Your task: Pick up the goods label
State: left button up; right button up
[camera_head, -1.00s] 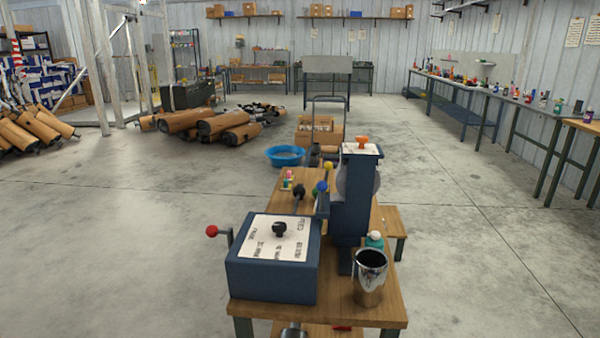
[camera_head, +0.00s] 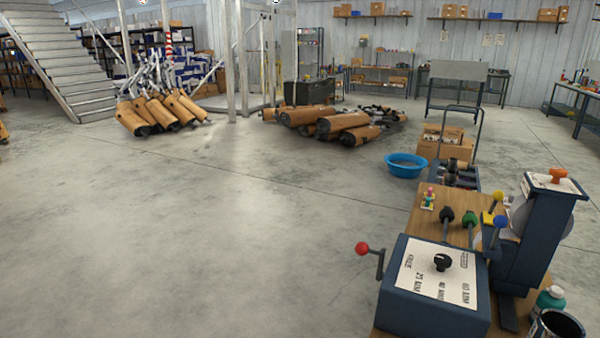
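I cannot make out a goods label for certain. A white printed sheet (camera_head: 437,275) lies on top of the blue machine box (camera_head: 428,311), around a black knob (camera_head: 442,262). Another white plate (camera_head: 553,183) sits on top of the blue upright machine (camera_head: 533,236), under an orange knob. Brown wrapped mufflers lie in a pile (camera_head: 335,124) on the floor, and more lean in a group at the left (camera_head: 160,111); no label is readable on them. Neither of my grippers is in view.
The wooden workbench (camera_head: 457,214) stands at the lower right. A blue basin (camera_head: 406,165) and a cart with cardboard boxes (camera_head: 444,147) are beyond it. A metal staircase (camera_head: 57,62) rises at the far left. The concrete floor at left and centre is clear.

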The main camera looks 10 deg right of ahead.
aim_at(508, 201)
jog(key=i+j+u, duration=0.25)
jog(key=u, duration=0.25)
jog(key=i+j+u, duration=0.15)
jog(key=i+u, duration=0.15)
jog(key=u, duration=0.15)
jog(key=i+j+z, duration=0.1)
jog(key=i, duration=0.4)
jog(key=i+j, duration=0.2)
jog(key=i, duration=0.35)
jog(key=i+l+z, duration=0.1)
jog(key=i+z, duration=0.4)
jog(key=z, duration=0.2)
jog(key=i+z, duration=0.2)
jog(key=z, duration=0.15)
jog(key=i+l+z, duration=0.1)
jog(key=i+z, duration=0.35)
jog(key=i+j+z, duration=0.1)
jog(key=i+z, duration=1)
jog(key=i, duration=0.15)
jog(key=i+j+z, duration=0.35)
jog(key=i+l, duration=0.05)
jog(key=l, duration=0.05)
